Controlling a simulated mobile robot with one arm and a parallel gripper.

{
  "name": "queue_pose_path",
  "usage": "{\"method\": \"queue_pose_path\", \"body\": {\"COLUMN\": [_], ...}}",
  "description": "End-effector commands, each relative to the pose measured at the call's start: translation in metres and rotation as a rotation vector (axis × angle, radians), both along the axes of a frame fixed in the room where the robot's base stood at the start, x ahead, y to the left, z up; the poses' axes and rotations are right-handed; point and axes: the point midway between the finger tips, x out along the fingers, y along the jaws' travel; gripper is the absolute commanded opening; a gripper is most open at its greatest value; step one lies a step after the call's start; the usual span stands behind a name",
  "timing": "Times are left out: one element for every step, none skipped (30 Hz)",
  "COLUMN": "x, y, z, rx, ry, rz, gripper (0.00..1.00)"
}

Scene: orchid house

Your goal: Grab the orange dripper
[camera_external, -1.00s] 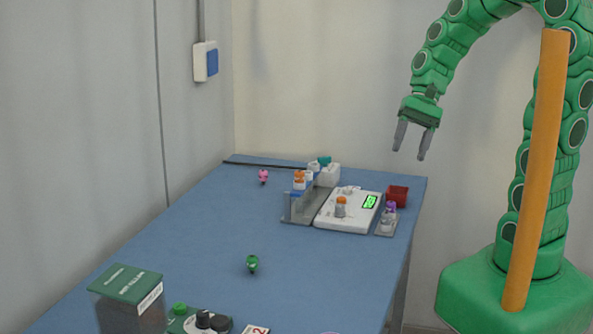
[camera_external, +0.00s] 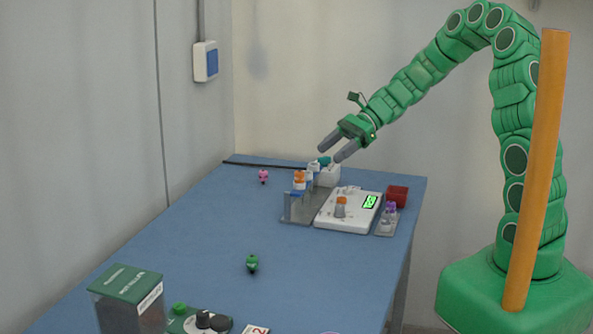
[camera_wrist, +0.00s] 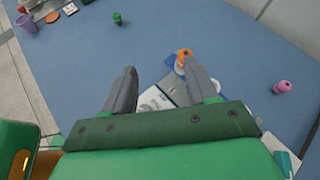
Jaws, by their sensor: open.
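A small orange piece (camera_wrist: 183,54) shows just beside the tip of my right finger in the wrist view, close to a blue and white surface. In the external view, orange tops (camera_external: 299,175) stand at the grey rack (camera_external: 300,218); I cannot tell which one is the dripper. Another orange-capped vial (camera_external: 340,203) stands on the white scale (camera_external: 334,222). My gripper (camera_external: 330,153) is open and empty, above the far end of the table, pointing left and down. Its fingers (camera_wrist: 160,68) are spread in the wrist view, and the right one partly covers the rack area.
A pink piece (camera_external: 263,176) and a green piece (camera_external: 252,263) stand alone on the blue table (camera_external: 200,240). A white holder with a teal top (camera_external: 328,176) stands behind the rack. A dark red box (camera_external: 397,194) is right of the scale. The table's middle is clear.

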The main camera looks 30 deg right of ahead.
Motion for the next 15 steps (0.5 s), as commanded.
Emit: {"method": "queue_pose_path", "body": {"x": [0.008,0.013,0.018,0.022,0.025,0.029,0.031,0.033,0.034,0.035,0.035,0.036,0.036,0.036,0.036], "y": [0.000,0.000,0.000,0.000,0.000,0.000,-0.001,-0.001,-0.001,0.000,0.001,0.002,0.004,0.006,0.009], "z": [-0.008,-0.010,-0.014,-0.016,-0.019,-0.021,-0.023,-0.025,-0.026,-0.027,-0.027,-0.028,-0.029,-0.030,-0.031], "rx": [0.011,0.019,0.026,0.031,0.035,0.038,0.040,0.042,0.044,0.046,0.046,0.046,0.046,0.046,0.046], "ry": [0.031,0.047,0.066,0.079,0.091,0.103,0.111,0.117,0.122,0.125,0.126,0.128,0.128,0.128,0.127], "rz": [-0.030,-0.049,-0.070,-0.085,-0.098,-0.112,-0.120,-0.128,-0.133,-0.137,-0.139,-0.141,-0.141,-0.141,-0.140], "gripper": [0.58,0.58,0.58,0.58,0.58,0.58,0.58,0.58,0.58,0.58,0.58,0.58,0.58,0.58,0.58]}}
